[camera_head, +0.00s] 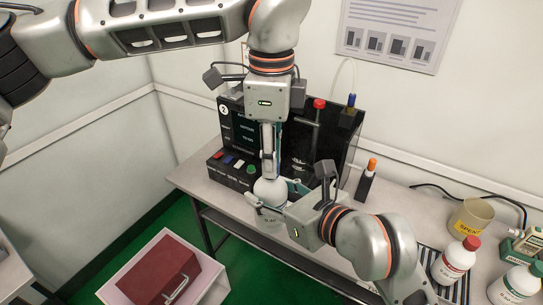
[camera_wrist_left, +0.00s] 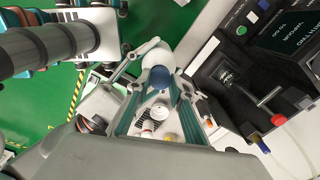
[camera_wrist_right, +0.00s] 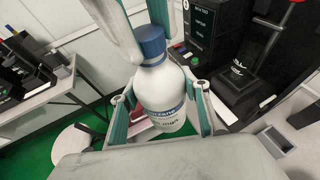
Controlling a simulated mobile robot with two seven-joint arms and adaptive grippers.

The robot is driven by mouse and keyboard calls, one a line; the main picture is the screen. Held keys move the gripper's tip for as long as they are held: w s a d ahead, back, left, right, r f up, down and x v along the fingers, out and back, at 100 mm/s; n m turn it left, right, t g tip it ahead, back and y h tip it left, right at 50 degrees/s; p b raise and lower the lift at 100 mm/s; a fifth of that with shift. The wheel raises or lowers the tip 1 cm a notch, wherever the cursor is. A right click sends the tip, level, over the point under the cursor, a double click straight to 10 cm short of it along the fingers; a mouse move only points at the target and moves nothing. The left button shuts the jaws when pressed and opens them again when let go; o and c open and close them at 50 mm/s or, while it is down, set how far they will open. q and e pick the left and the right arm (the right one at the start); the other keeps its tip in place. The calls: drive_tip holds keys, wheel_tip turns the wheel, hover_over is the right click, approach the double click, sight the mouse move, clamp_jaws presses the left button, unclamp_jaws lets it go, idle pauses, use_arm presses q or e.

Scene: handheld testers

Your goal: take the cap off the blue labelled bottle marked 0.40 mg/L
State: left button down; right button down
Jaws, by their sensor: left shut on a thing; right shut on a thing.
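The white bottle with a blue label (camera_wrist_right: 160,95) is held upright in the air near the instrument. My right gripper (camera_head: 268,208) is shut around its body, with one finger on each side in the right wrist view. The label's writing is too small to read surely. The blue cap (camera_wrist_right: 151,42) sits on the bottle's neck, with no gap seen. My left gripper (camera_head: 269,165) comes down from above and is shut on the cap, which also shows between its fingers in the left wrist view (camera_wrist_left: 161,79). In the head view the left fingers hide the cap; the white shoulder (camera_head: 269,187) shows below.
The black instrument (camera_head: 240,135) stands just behind the grippers on the grey bench. A black holder with an orange-topped item (camera_head: 368,178), a beaker marked SPENT (camera_head: 470,220), a red-capped bottle (camera_head: 456,261) and a green-labelled bottle (camera_head: 515,284) stand to the right. A red box (camera_head: 158,271) is lower left.

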use_arm(q)
drive_tip(key=shift+r, duration=0.15)
drive_tip(key=shift+r, duration=0.95)
idle(0.3)
drive_tip(key=shift+r, duration=2.05)
drive_tip(key=shift+w+f, duration=0.1)
